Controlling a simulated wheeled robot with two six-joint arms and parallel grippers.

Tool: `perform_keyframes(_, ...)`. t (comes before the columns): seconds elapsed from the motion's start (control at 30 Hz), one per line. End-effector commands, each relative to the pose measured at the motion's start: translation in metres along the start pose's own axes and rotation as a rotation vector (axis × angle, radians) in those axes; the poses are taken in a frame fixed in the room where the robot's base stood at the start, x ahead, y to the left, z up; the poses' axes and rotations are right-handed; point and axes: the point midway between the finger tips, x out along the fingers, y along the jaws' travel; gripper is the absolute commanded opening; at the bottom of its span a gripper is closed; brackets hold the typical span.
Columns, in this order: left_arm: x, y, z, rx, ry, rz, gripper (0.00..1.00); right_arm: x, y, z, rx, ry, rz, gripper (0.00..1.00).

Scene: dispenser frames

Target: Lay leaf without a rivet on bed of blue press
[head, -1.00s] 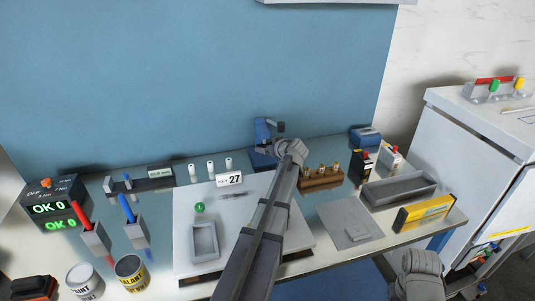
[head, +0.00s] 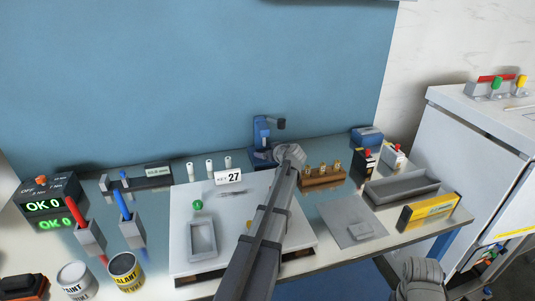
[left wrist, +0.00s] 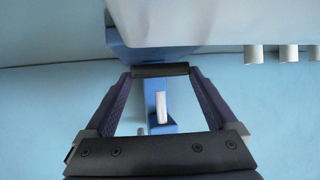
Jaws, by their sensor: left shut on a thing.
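The blue press (head: 262,132) stands at the back of the table against the blue wall. My left gripper (left wrist: 160,71) is at the press; in the head view its fingers are hidden behind my wrist. In the left wrist view its fingertips are shut on a dark narrow bar (left wrist: 150,70), which looks like a leaf seen edge-on. I cannot tell whether it has a rivet. The blue press (left wrist: 152,95) shows beyond the bar, between the fingers, with a pale part on it. I cannot tell whether the bar touches the press bed. My right gripper's fingers are not visible.
A white board (head: 185,235) with a grey tray (head: 202,240) lies left of my arm. White cylinders (head: 209,166) and a "27" card (head: 229,177) stand behind it. A wooden block (head: 322,183) with brass pieces stands right of the press. A grey bin (head: 402,187) is farther right.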

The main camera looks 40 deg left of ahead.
Motion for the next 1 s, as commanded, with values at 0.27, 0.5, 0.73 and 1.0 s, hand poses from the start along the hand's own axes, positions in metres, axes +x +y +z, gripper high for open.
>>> perform_keyframes(0.27, 0.0, -0.003, 0.01, 0.0, -0.009, -0.005, 0.99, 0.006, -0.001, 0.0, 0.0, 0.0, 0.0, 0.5)
perform_keyframes(0.5, -0.002, -0.004, 0.012, 0.001, -0.011, -0.004, 1.0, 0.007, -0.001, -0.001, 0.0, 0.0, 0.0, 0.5)
perform_keyframes(0.73, -0.015, -0.005, -0.003, 0.003, -0.01, -0.002, 1.0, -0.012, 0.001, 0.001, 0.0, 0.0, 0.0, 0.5)
perform_keyframes(1.0, -0.076, -0.005, -0.006, 0.003, -0.007, -0.001, 1.0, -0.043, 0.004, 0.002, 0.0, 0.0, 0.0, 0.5)
